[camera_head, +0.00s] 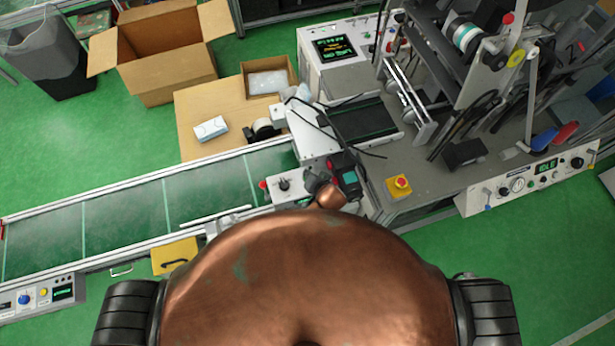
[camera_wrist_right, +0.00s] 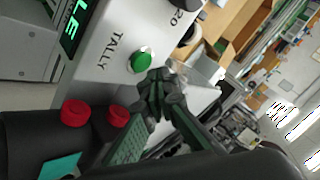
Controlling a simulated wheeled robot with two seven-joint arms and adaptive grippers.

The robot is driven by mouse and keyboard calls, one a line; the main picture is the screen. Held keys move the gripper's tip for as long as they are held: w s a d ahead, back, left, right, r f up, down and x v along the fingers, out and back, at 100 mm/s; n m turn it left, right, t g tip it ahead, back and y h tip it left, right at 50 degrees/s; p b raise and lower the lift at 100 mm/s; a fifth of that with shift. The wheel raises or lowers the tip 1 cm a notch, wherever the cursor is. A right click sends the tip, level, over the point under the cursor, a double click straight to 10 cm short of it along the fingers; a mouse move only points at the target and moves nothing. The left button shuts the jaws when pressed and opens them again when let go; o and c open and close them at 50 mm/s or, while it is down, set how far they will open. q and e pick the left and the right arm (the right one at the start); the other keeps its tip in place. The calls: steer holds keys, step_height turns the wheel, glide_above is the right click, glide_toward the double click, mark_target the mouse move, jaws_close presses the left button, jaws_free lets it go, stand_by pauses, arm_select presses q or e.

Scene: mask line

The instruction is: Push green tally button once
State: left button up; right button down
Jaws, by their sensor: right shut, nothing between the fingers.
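The green tally button (camera_wrist_right: 141,61) is a round green cap on a light grey panel (camera_wrist_right: 112,58), beside the printed word TALLY, in the right wrist view. My right gripper (camera_wrist_right: 160,95) is shut and empty. Its dark fingertips are close to the button's lower right side in that view; I cannot tell whether they touch it. In the head view, my right gripper (camera_head: 318,181) is beside a small white control box (camera_head: 290,187) at the conveyor's right end. I cannot make out the green button there. My left gripper is not in view.
A green conveyor (camera_head: 125,209) runs to the left. A machine bench (camera_head: 440,180) with a yellow-based red stop button (camera_head: 399,185) stands at right. An open carton (camera_head: 168,60) and a white pack (camera_head: 211,128) lie beyond the conveyor. A green lit display (camera_wrist_right: 72,28) adjoins the button.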

steer(key=shift+f, duration=0.15)
stand_by(0.4)
steer(key=shift+f, duration=0.25)
steer(key=shift+f+b, duration=0.3)
steer(key=shift+f, duration=0.2)
stand_by(0.6)
steer(key=shift+r, duration=0.1)
steer(key=shift+s+r+p, duration=0.1)
steer(key=shift+r+p, duration=0.7)
steer(key=shift+p, duration=0.2)
step_height(320, 180, up, 5)
steer(key=p, duration=0.5)
steer(key=shift+r, duration=0.1)
